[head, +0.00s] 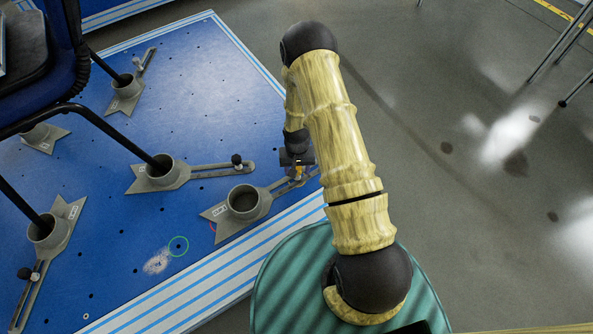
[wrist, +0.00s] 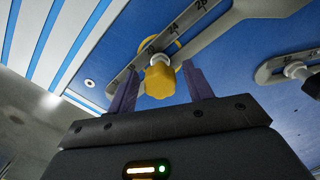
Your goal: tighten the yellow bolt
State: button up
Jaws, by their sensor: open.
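The yellow bolt (wrist: 160,78) has a knobbed yellow head and sits at the slotted arm of a grey bracket (wrist: 205,22). My gripper (wrist: 160,92) is open in the wrist view, with one purple finger on each side of the bolt head. Whether either finger touches the head I cannot tell. In the head view my gripper (head: 297,160) is over the slotted arm of the grey bracket (head: 222,222) nearest me, and a little yellow shows beneath it. My arm hides part of that spot.
Several other grey brackets with cups, such as one (head: 150,181) with a black knob (head: 237,160), stand on the blue platform (head: 120,262). Black chair legs (head: 115,135) stand in some cups. The grey floor (head: 450,180) at right is mostly clear.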

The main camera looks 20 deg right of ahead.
jog(key=shift+n, duration=0.4)
jog(key=n+p, duration=0.1)
jog(key=n, duration=0.1)
jog(key=shift+r+n+p, duration=0.1)
jog(key=shift+n+p, duration=0.2)
jog(key=shift+n, duration=0.7)
jog(key=c, duration=0.9)
jog(key=shift+m+p, duration=0.55)
jog(key=shift+m, duration=0.45)
jog(key=shift+c, duration=0.2)
jog(key=shift+m, duration=1)
